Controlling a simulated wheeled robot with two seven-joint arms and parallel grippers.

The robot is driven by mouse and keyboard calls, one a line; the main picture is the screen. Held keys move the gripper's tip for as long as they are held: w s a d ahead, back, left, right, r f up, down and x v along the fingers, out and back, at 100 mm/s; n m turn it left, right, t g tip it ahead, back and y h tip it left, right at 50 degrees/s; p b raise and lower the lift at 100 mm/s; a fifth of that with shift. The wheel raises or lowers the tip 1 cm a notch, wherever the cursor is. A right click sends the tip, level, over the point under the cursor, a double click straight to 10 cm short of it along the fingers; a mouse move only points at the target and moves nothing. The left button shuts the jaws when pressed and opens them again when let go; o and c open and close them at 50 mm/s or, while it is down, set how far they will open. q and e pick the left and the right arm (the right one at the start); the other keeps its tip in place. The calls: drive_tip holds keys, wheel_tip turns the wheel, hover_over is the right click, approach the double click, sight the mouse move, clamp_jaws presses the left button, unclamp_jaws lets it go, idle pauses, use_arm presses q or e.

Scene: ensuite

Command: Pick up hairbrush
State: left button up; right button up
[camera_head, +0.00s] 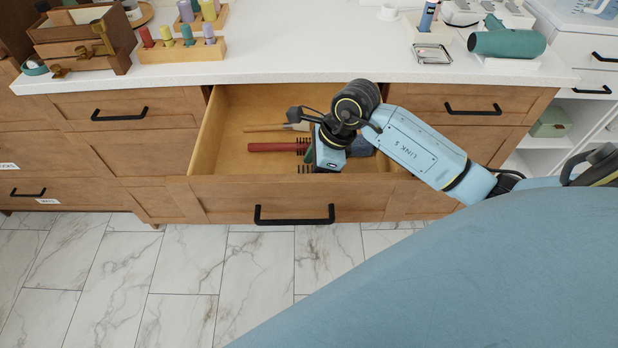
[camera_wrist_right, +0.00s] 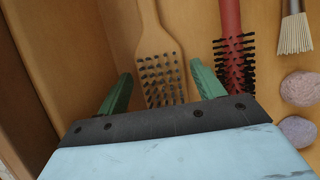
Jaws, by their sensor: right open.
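A wooden hairbrush (camera_wrist_right: 158,65) with dark bristles lies bristles up in the open drawer (camera_head: 235,118). In the head view, dark bristles show beside my right gripper (camera_head: 318,157), which hangs over the drawer and hides part of the contents. In the right wrist view, the green fingertips of the gripper (camera_wrist_right: 162,88) are apart, one on each side of the hairbrush head. They do not close on it. A red-handled round brush (camera_head: 272,147) lies next to it; its black bristles show right of the right finger in the wrist view (camera_wrist_right: 236,62). My left gripper is out of view.
The drawer also holds a pale-bristled brush (camera_wrist_right: 294,30) and two round stone-like items (camera_wrist_right: 299,88). The drawer's side wall (camera_wrist_right: 60,60) is close to the left finger. The counter (camera_head: 300,62) above carries a green hair dryer (camera_head: 507,40), bottles and a wooden box (camera_head: 82,38).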

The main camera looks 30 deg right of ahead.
drive_tip(key=shift+f, duration=0.2)
idle(0.5)
drive_tip(key=c, duration=0.7)
